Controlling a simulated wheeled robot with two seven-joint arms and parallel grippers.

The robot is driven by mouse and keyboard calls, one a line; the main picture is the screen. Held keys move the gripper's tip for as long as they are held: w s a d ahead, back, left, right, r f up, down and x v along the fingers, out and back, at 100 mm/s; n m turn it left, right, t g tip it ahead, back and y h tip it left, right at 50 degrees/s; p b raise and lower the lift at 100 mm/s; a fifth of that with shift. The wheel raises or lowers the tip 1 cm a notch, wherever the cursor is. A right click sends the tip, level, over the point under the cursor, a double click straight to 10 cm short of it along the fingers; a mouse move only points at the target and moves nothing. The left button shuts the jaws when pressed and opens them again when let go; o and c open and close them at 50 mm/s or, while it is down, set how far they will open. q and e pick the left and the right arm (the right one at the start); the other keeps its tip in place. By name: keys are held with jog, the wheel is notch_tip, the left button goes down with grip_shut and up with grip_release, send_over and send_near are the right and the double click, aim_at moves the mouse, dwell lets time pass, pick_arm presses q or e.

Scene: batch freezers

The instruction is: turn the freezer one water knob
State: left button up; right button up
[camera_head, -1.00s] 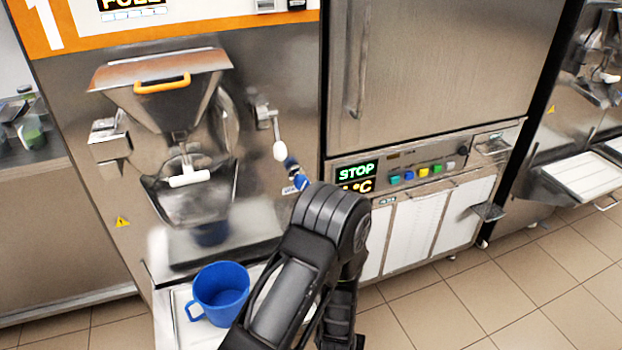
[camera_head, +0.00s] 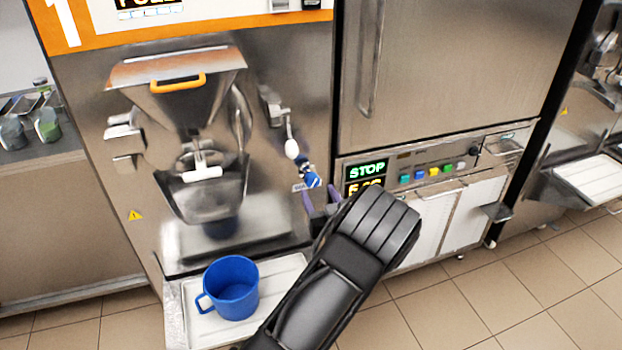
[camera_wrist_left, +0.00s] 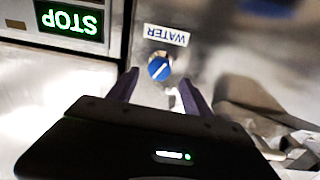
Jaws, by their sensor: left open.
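The blue water knob (camera_head: 312,179) sits on the steel front of freezer one (camera_head: 300,55), the machine marked with a large white 1. In the left wrist view the knob (camera_wrist_left: 159,68) is round and blue with a pale pointer line, by an upside-down WATER label (camera_wrist_left: 166,35). My left gripper (camera_head: 320,203) is open in front of the panel, just below the knob. In the left wrist view its two purple fingers (camera_wrist_left: 160,86) are spread either side of the knob's lower edge, with nothing between them that I can see held. My right gripper is out of view.
A lever with a white grip (camera_head: 291,148) hangs just above the knob. A blue jug (camera_head: 232,288) stands on a white tray (camera_head: 181,325) below the spout. A cabinet with a lit STOP display (camera_head: 366,170) and coloured buttons is close on the right.

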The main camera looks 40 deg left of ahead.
aim_at(313, 183)
pick_arm(q)
jog(key=p+x, duration=0.1)
jog(key=x, duration=0.6)
jog(key=shift+w+a, duration=0.25)
jog(key=shift+c, duration=0.5)
grip_shut()
